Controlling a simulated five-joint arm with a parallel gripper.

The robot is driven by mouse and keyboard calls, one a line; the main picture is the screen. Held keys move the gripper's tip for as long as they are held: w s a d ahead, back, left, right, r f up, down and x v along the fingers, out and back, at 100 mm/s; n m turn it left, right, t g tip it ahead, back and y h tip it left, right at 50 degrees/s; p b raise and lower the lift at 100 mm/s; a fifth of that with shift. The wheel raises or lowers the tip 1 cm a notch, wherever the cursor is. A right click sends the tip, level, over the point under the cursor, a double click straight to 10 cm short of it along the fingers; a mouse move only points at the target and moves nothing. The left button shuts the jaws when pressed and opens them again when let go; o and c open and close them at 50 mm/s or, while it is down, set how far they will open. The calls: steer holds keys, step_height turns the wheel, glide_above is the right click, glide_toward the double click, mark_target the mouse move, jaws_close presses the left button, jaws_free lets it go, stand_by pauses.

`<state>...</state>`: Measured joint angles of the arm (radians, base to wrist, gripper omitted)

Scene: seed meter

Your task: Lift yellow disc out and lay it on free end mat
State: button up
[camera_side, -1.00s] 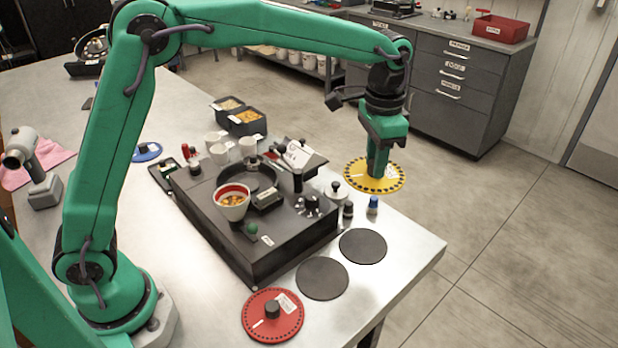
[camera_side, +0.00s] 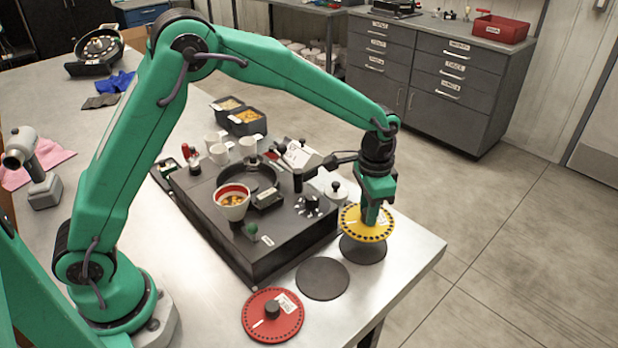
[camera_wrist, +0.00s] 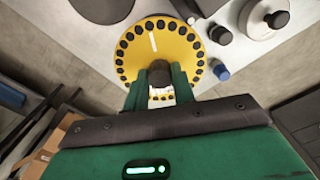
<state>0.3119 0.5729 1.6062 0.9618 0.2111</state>
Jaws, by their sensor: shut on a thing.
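The yellow disc (camera_side: 352,225), with dark holes around its rim, is held by its dark centre knob in my gripper (camera_side: 371,215). It sits level, just above or on the dark round end mat (camera_side: 362,250); I cannot tell if they touch. In the wrist view, the yellow disc (camera_wrist: 135,48) hangs between my green fingers (camera_wrist: 159,85), which are shut on the knob. A second dark mat (camera_side: 323,279) lies bare to the left. The red disc (camera_side: 285,327) with a dark knob lies on the table near the front.
The dark seed meter housing (camera_side: 270,248) stands left of the mats, with a cup of seeds (camera_side: 232,203) on it. A white lidded pot (camera_side: 337,194) stands just behind the yellow disc. A blue-capped bottle (camera_wrist: 221,72) is close beside it. The table edge is near on the right.

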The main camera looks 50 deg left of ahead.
steer(key=shift+f, duration=0.2)
glide_above(363, 244)
steer(key=shift+f, duration=3)
steer(key=shift+f, duration=0.5)
steer(key=o, duration=1.3)
steer(key=shift+o, duration=0.2)
steer(key=shift+r, duration=0.15)
steer(key=shift+r, duration=2.85)
